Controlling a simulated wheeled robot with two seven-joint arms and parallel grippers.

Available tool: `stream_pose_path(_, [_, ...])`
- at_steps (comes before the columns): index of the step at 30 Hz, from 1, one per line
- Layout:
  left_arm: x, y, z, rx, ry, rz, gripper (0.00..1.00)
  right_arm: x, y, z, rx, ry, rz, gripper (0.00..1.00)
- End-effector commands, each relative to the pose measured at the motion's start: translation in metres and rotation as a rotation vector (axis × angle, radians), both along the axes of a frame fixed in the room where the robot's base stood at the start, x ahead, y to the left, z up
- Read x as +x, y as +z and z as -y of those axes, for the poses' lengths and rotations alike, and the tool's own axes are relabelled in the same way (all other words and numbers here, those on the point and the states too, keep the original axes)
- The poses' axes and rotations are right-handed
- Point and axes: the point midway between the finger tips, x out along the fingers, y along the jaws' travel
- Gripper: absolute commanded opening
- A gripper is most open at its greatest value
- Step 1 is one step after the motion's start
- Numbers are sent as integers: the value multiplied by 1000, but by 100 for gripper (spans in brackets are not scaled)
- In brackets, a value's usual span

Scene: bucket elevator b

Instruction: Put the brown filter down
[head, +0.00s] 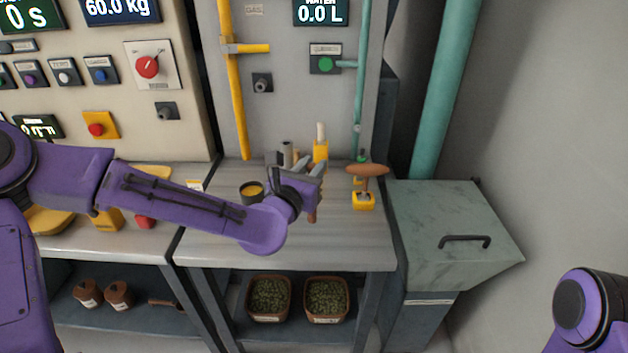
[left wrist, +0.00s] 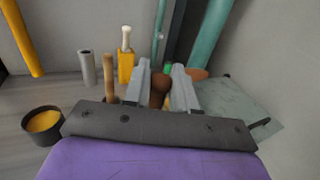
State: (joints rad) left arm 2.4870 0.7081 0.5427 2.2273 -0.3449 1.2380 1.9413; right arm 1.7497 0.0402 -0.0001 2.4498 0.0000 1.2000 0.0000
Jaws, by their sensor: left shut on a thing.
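My left gripper (head: 318,178) is over the right-hand part of the grey counter (head: 225,238). In the left wrist view its two grey fingers (left wrist: 160,85) are shut on a brown thing, which I take as the brown filter (left wrist: 160,90). My right gripper is out of view; only part of my right arm shows at the lower right.
A dark cup of yellow stuff (head: 252,191) stands left of the gripper. A silver cylinder (left wrist: 88,68) and a yellow stand (left wrist: 126,67) are behind. A brown-topped tool (head: 366,170) sits in a yellow holder at right. The counter front is clear. A lidded grey bin (head: 440,205) is farther right.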

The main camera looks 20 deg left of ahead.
Motion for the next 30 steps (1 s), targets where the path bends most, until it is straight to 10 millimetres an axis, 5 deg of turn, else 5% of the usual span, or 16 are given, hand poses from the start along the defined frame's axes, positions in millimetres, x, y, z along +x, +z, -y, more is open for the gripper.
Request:
stream_pose_path(7, [5, -36, 5, 1, -2, -1, 0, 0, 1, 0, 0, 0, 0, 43])
stream_pose_path(19, [5, -43, 5, -2, -1, 0, 0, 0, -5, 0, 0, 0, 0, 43])
stream_pose_path(20, [5, -42, 5, -1, -1, 0, 33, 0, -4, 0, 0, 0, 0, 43])
stream_pose_path(22, [5, -42, 5, -1, -1, 0, 52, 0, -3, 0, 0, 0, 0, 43])
stream_pose_path(30, [5, -40, 5, -1, -1, 0, 52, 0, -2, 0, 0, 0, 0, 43])
